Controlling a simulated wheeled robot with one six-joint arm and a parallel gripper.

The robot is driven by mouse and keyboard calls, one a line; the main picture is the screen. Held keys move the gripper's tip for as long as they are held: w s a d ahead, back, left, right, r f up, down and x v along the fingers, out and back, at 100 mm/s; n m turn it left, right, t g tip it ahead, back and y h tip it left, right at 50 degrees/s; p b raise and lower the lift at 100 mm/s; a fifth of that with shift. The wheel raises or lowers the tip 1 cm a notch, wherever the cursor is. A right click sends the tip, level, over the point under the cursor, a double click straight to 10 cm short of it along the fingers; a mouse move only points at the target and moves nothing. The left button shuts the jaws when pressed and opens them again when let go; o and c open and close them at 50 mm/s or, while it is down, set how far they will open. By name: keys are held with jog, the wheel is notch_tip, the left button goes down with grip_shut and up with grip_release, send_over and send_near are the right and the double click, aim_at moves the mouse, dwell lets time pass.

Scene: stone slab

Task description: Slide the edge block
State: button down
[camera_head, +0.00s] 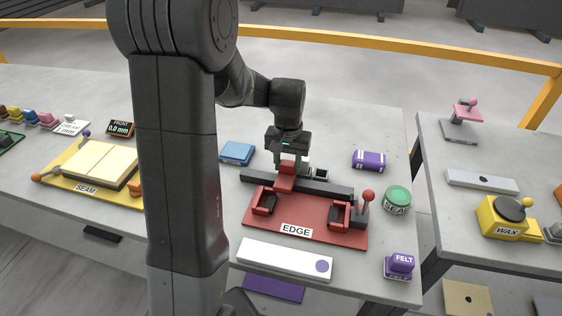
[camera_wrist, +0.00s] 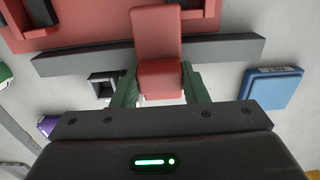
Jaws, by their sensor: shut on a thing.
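The red edge block (camera_head: 285,180) sits on the dark grey rail (camera_head: 330,190) behind the red EDGE base (camera_head: 270,228). My gripper (camera_head: 288,162) reaches down from behind and is shut on the block. In the wrist view the two green fingers of my gripper (camera_wrist: 165,90) flank the block's near part (camera_wrist: 158,78), one on each side. The block's taller part (camera_wrist: 157,30) reaches over the rail (camera_wrist: 215,50) toward the red base. The block's underside is hidden.
A red-knobbed lever (camera_head: 367,197) stands at the base's right end. A purple roll (camera_head: 369,160), a green SEAL tin (camera_head: 397,198) and a blue block (camera_head: 237,152) lie nearby. A white bar (camera_head: 275,257) lies in front. My arm hides part of the left side.

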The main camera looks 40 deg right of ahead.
aim_at(287, 163)
jog(key=c, duration=0.8)
grip_release()
jog(key=shift+c, duration=0.2)
notch_tip(287, 163, up, 14)
jog(key=shift+f, duration=0.2)
notch_tip(287, 163, down, 14)
jog(key=shift+r, duration=0.15)
jog(key=shift+w+a, duration=0.45)
jog(key=shift+w, duration=0.1)
jog(key=shift+w+a+r, duration=0.1)
jog(key=shift+r, duration=0.05)
